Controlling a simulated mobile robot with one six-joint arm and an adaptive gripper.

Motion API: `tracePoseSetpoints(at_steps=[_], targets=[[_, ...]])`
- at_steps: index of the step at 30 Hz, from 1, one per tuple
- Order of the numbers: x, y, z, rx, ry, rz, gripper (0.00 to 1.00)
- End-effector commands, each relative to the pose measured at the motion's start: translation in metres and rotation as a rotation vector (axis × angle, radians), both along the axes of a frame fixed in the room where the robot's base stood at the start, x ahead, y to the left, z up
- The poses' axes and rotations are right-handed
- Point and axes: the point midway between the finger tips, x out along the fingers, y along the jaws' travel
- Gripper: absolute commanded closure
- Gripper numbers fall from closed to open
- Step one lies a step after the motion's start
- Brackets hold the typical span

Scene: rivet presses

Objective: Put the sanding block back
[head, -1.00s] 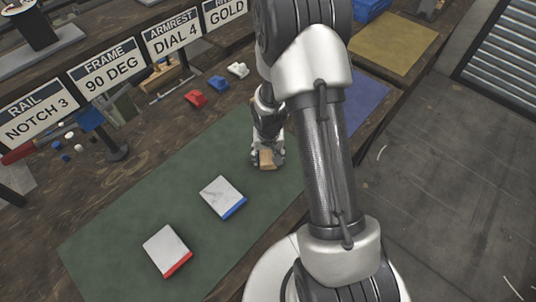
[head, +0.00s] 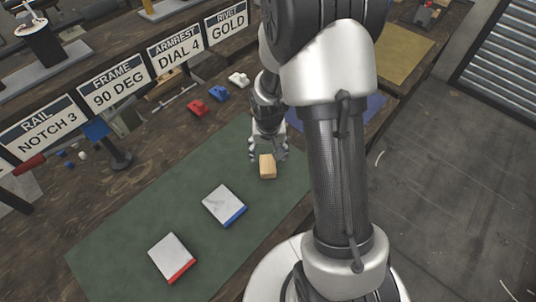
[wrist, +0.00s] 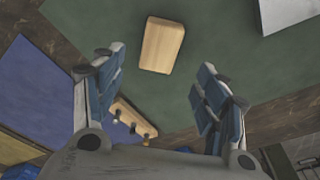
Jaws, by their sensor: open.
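The sanding block appears to be the plain light wooden block (head: 267,166) on the green mat (head: 130,235). In the wrist view the block (wrist: 161,45) lies just beyond my fingertips, in line with the gap between them. My gripper (head: 268,150) is right behind the block in the head view. The wrist view shows my gripper (wrist: 160,70) with its fingers wide apart and nothing between them. The block appears clear of both fingers.
Two white pads, one blue-edged (head: 223,205) and one red-edged (head: 172,258), lie on the mat. Red (head: 197,107), blue (head: 218,94) and white (head: 238,79) small tools stand behind it. Sign boards (head: 113,80) line the left. A blue mat (head: 360,115) lies right.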

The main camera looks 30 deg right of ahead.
Motion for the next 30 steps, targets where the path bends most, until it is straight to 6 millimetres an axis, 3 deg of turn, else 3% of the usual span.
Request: tracePoseSetpoints(at_steps=[8, 11, 14, 21, 30], targets=[[-0.004, 0.003, 0.032, -0.002, -0.008, 0.008, 0.34], [-0.007, 0.009, 0.059, -0.01, -0.026, 0.031, 0.34], [-0.018, 0.018, 0.099, -0.018, -0.053, 0.065, 0.34], [-0.067, 0.044, 0.188, -0.036, -0.121, 0.17, 0.34], [-0.151, 0.073, 0.255, -0.049, -0.204, 0.303, 0.34]])
